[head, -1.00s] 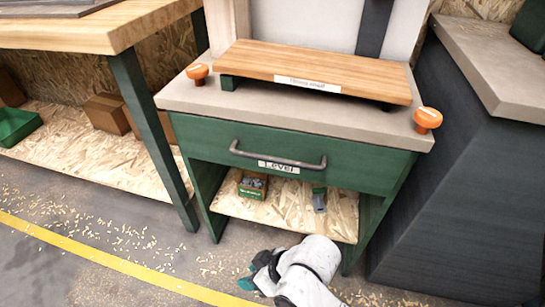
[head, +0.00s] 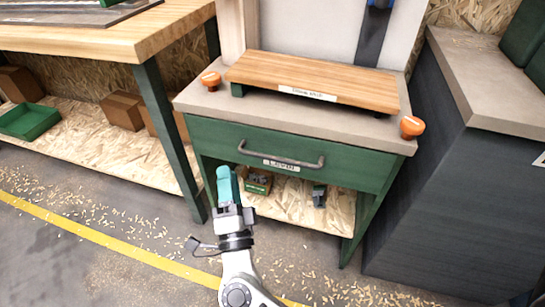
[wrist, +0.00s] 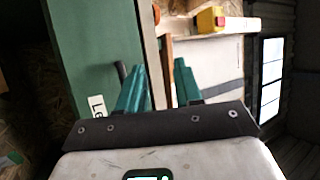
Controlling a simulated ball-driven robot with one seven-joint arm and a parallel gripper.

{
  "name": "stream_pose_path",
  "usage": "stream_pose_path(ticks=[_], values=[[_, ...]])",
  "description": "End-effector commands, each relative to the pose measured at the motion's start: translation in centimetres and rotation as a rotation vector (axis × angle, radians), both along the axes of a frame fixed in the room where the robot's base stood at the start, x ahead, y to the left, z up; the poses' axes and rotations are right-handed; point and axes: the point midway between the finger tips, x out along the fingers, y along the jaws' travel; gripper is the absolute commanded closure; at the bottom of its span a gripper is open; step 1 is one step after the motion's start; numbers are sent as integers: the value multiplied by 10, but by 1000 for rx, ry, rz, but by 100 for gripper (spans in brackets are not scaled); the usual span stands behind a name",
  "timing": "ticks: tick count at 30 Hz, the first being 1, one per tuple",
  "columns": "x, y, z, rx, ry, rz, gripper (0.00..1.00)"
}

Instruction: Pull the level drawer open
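The level drawer (head: 225,139) is a dark green front under the grey top of a small green bench, and it sits closed. Its dark bar handle (head: 290,161) runs across the front, with a white label (head: 281,165) partly behind it. My gripper (head: 227,178) has teal fingers and is in front of the drawer's lower left, just below the handle's left end. In the wrist view my gripper (wrist: 160,80) is open with an empty gap. There the drawer front (wrist: 85,45) fills the left, and a bit of handle (wrist: 121,70) shows beside the left finger.
Small items (head: 258,183) sit on the open shelf below. A workbench leg (head: 168,140) stands left, and a dark cabinet (head: 450,190) stands close on the right.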

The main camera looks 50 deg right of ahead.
Motion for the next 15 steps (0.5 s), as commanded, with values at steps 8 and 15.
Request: stream_pose_path(ticks=[8,15], values=[[-41,-34,-30,277,-53,-333,65],[-52,-42,-41,340,-53,-417,65]])
